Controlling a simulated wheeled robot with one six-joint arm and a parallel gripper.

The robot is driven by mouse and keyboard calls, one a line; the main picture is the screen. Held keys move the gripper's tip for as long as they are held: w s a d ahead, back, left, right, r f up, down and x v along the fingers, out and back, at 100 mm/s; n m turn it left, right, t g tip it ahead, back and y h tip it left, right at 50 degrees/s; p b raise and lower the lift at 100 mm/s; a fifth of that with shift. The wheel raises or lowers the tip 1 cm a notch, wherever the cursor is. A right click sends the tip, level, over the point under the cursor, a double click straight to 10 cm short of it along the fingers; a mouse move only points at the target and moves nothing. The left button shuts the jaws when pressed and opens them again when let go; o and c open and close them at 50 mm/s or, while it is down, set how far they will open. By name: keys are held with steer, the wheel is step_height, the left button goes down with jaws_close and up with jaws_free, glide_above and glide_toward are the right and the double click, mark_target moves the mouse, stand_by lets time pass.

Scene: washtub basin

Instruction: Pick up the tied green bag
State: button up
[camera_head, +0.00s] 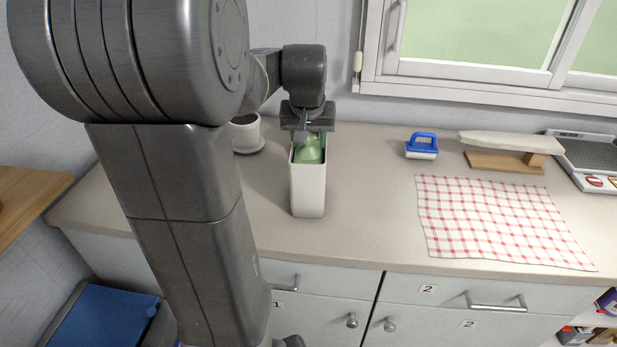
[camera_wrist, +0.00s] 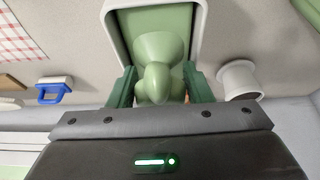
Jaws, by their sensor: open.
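The tied green bag (camera_head: 308,152) sits inside a tall white bin (camera_head: 308,193) on the counter, its top showing at the bin's mouth. In the wrist view the bag (camera_wrist: 160,45) has a knotted top that points toward my gripper, and the bin's rim (camera_wrist: 111,12) surrounds it. My gripper (camera_head: 304,138) is over the bin's mouth, pointing down. In the wrist view its two green fingers (camera_wrist: 157,88) are apart, one on each side of the bag's knot. I cannot tell whether they touch it. The lower part of the bag is hidden inside the bin.
A white pot on a saucer (camera_head: 245,134) stands close left of the bin. To the right are a blue-handled brush (camera_head: 421,146), a red checked cloth (camera_head: 500,222), a small ironing board (camera_head: 510,147) and a scale (camera_head: 590,160). The counter between bin and cloth is clear.

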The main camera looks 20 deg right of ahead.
steer(key=shift+r, duration=0.1)
jaws_close()
